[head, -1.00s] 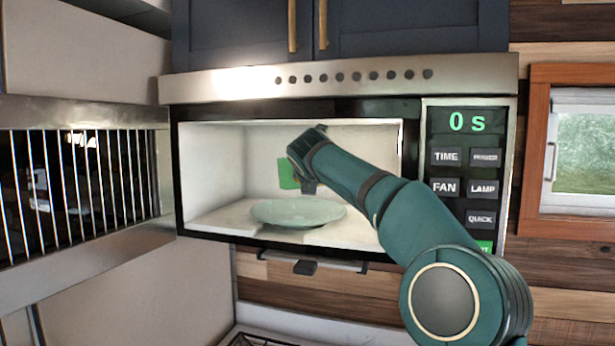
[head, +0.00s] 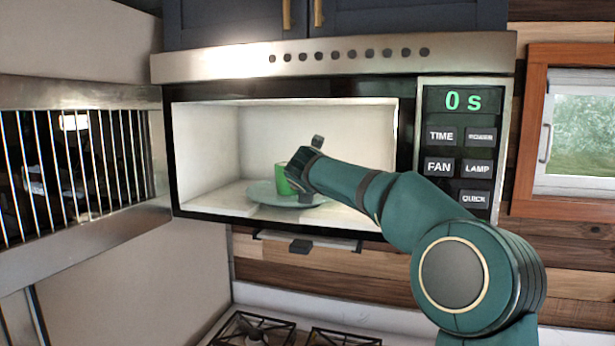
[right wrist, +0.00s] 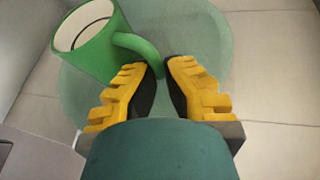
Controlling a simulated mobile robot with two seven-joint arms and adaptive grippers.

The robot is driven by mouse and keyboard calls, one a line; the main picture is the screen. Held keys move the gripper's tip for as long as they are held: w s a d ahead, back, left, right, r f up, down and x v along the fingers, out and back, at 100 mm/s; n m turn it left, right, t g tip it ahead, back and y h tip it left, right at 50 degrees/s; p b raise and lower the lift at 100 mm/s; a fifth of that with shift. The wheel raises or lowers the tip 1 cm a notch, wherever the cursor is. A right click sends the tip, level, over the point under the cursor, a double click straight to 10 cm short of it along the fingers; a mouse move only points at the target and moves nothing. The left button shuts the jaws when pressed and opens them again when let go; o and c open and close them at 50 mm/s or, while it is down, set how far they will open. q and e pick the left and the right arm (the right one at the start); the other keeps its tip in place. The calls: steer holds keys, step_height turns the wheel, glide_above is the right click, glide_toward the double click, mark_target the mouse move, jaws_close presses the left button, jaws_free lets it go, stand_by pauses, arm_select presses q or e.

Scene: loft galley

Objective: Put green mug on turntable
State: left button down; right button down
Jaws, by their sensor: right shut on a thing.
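The green mug (head: 284,180) is upright inside the open microwave, low over the pale green glass turntable (head: 259,193). I cannot tell whether its base touches the turntable. In the right wrist view the mug (right wrist: 88,48) is at the upper left, with the turntable (right wrist: 200,38) behind it. My right gripper (right wrist: 161,68) is shut on the mug's handle; the yellow fingers meet the handle's end. In the head view my right wrist hides part of the mug and turntable. My left gripper is not in view.
The microwave (head: 333,65) has side walls and a roof close around my right arm. Its open door (head: 85,254) stands at the left. The button panel (head: 459,145) is to the right. A stove (head: 252,330) is below.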

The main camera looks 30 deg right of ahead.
steer(key=c, duration=1.1)
jaws_free()
steer(key=shift+c, duration=0.2)
steer(key=b+v, duration=0.1)
steer(key=v, duration=1.1)
steer(key=shift+f, duration=0.1)
